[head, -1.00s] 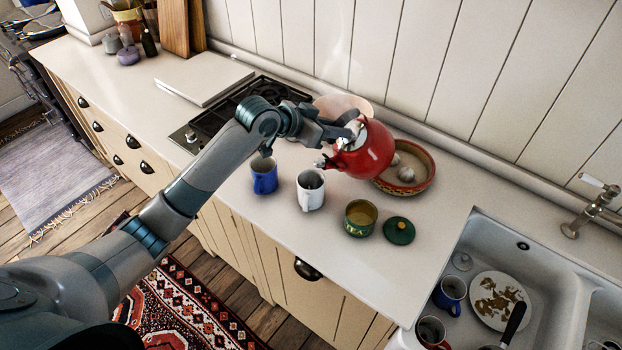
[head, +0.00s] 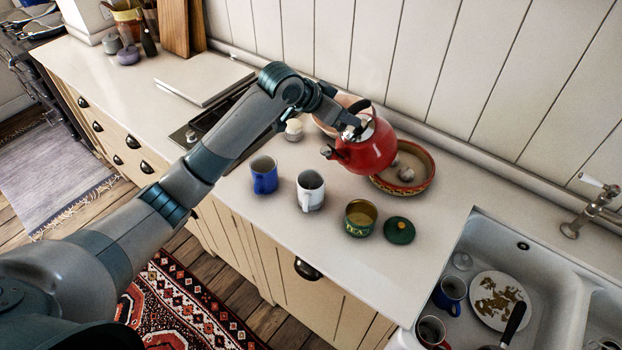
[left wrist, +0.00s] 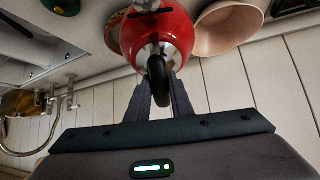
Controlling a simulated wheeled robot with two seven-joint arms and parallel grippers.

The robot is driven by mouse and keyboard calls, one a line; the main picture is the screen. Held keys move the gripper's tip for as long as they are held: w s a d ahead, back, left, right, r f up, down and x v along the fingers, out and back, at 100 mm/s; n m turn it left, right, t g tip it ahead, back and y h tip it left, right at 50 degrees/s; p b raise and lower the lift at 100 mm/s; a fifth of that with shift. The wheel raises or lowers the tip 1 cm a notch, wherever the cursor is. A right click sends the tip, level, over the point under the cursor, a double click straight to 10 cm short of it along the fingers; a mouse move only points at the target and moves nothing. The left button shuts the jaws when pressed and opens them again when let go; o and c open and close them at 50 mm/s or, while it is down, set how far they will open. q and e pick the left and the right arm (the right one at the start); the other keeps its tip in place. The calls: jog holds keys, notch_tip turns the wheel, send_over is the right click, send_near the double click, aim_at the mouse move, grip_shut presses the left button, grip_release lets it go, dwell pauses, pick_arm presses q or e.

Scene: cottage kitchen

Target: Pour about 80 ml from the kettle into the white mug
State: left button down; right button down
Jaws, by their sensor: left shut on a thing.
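The red kettle (head: 368,150) is held in the air above the worktop. Its spout points left, towards the near side, and sits higher than and behind the white mug (head: 310,195), apart from it. My left gripper (head: 352,130) is shut on the kettle's black handle; the handle also shows between the fingers in the left wrist view (left wrist: 159,82). The kettle looks near level. The white mug stands upright; its inside is shaded, and I cannot tell how much it holds. No stream shows from the spout. My right gripper is not in view.
A blue mug (head: 264,178) stands left of the white mug. A green tea tin (head: 360,219) and its lid (head: 399,231) are to the right. A patterned bowl (head: 425,181) and a pink bowl (head: 328,117) are behind. The sink (head: 480,232) is at the right.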

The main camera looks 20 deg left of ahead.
aim_at(355, 105)
pick_arm(q)
jog(key=shift+w+d+r, duration=0.35)
jog(key=shift+w+r, duration=0.2)
jog(key=shift+r, duration=0.1)
jog(key=shift+w+d+r+g+y, duration=0.3)
jog(key=shift+w+d+r+g, duration=0.1)
jog(key=shift+w+g, duration=0.15)
jog(key=shift+w+d+r+g+y, duration=0.2)
jog(key=shift+w+d+g+y, duration=0.3)
jog(key=shift+w, duration=0.35)
jog(key=shift+w+d+r+g+y, duration=0.25)
jog(key=shift+w+d+g, duration=0.2)
jog(key=shift+w+d, duration=0.3)
jog(key=shift+w+d+r+g+y, duration=0.15)
jog(key=shift+w+d+g+y, duration=0.35)
jog(key=shift+w, duration=0.6)
